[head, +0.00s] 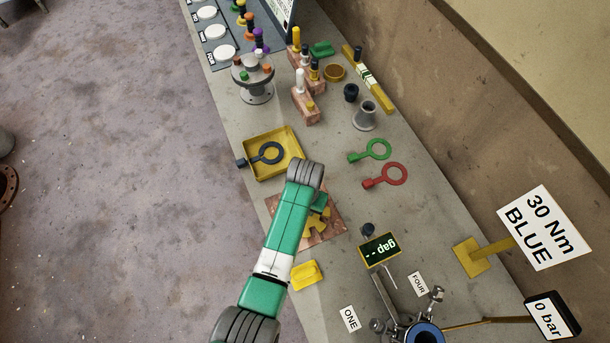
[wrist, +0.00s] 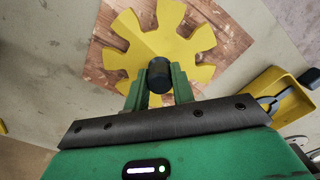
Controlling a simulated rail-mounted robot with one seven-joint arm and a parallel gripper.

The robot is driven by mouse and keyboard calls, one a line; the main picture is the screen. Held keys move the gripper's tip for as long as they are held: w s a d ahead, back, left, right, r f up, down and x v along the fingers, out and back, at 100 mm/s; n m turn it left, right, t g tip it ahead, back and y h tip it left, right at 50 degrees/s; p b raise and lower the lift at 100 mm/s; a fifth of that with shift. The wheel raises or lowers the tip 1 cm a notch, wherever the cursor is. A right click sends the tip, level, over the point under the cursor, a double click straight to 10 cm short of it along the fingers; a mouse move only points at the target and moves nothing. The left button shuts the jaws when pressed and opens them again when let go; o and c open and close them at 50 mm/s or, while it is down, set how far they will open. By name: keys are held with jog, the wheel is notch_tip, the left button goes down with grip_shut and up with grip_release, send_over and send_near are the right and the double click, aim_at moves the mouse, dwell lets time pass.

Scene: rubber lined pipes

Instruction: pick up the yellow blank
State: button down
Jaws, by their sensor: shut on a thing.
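The yellow blank (wrist: 165,35) appears to be the flat yellow disc with notched, gear-like edges over a reddish-brown board (wrist: 232,40). In the head view the yellow blank (head: 318,226) shows partly behind my wrist, over the board (head: 331,233). A black cylindrical knob (wrist: 159,74) stands at its near middle in the wrist view. My gripper (wrist: 159,82) is shut on this knob, one green finger on each side. In the head view my gripper (head: 319,205) is above the board, its fingertips mostly hidden. I cannot tell whether the blank touches the board.
A yellow tray (head: 249,151) holding a dark ring with a handle (head: 268,152) lies beyond the board. Green (head: 377,149) and red (head: 395,174) handled rings lie to its right. A yellow block (head: 304,275) is near the bench's left edge. A gap display (head: 379,250) stands right.

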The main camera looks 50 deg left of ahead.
notch_tip(320, 180, up, 9)
jog(key=shift+r+p, duration=0.1)
jog(key=shift+p, duration=0.4)
notch_tip(320, 180, up, 5)
jog(key=p, duration=0.5)
dwell(0.9)
